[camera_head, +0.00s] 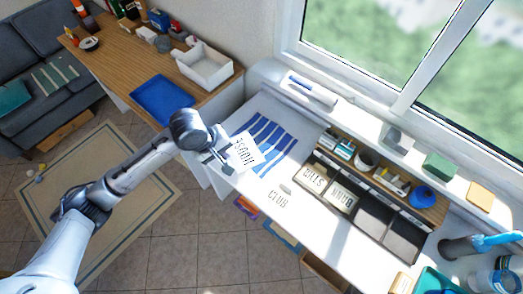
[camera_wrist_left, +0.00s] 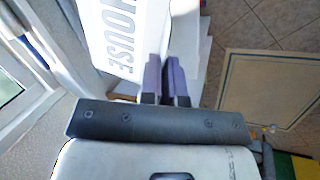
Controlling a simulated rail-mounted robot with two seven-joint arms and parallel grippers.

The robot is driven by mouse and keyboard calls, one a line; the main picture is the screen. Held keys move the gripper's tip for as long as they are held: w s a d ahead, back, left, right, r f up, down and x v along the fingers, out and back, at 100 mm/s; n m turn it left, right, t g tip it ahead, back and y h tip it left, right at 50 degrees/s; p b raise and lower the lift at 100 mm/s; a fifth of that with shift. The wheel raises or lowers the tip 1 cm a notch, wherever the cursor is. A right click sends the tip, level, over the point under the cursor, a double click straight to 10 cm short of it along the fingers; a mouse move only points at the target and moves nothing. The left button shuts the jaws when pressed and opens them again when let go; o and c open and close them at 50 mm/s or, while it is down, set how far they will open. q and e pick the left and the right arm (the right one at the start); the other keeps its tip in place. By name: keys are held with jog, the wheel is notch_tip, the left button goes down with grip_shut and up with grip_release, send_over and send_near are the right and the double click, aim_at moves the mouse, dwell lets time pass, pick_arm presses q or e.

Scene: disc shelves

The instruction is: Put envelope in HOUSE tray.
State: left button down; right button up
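A white envelope (camera_head: 241,152) printed with HOUSE is held by my left gripper (camera_head: 222,160) over the left end of the white desk. It also shows in the left wrist view (camera_wrist_left: 125,35), beside the nearly closed fingers (camera_wrist_left: 167,78), which pinch its edge. A row of dark trays stands on the desk below the window. One holds a white piece marked BILLS (camera_head: 313,177); the one to its right holds a lettered piece (camera_head: 342,198) I cannot read surely. The two trays further right (camera_head: 373,218) (camera_head: 405,238) look empty. I cannot make out a HOUSE label on any tray. My right gripper is not in view.
A CLUB marking (camera_head: 278,199) shows on the desk front. A shelf with small items (camera_head: 366,158) runs behind the trays. A wooden table with a blue tray (camera_head: 163,99) and white box (camera_head: 206,66) is at left.

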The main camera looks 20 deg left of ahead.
pick_arm(q)
notch_tip(320, 180, down, 19)
jog(key=w+a+n+y+b, duration=0.1)
jog(key=a+n+y+b, duration=0.2)
jog(key=b, duration=0.7)
jog(key=n+h+b, duration=0.1)
jog(key=n+b, duration=0.1)
jog(key=b, duration=0.2)
send_over(218, 165)
jog(key=shift+t, duration=0.4)
jog(key=f, duration=0.4)
jog(key=s+f, duration=0.1)
jog(key=f, duration=0.2)
jog(key=shift+a+f, duration=0.1)
jog(key=shift+a, duration=0.25)
jog(key=shift+f+b, duration=0.8)
jog(key=shift+f, duration=1.25)
jog(key=c, duration=1.7)
grip_release()
jog(key=shift+f, duration=0.1)
jog(key=o, duration=0.4)
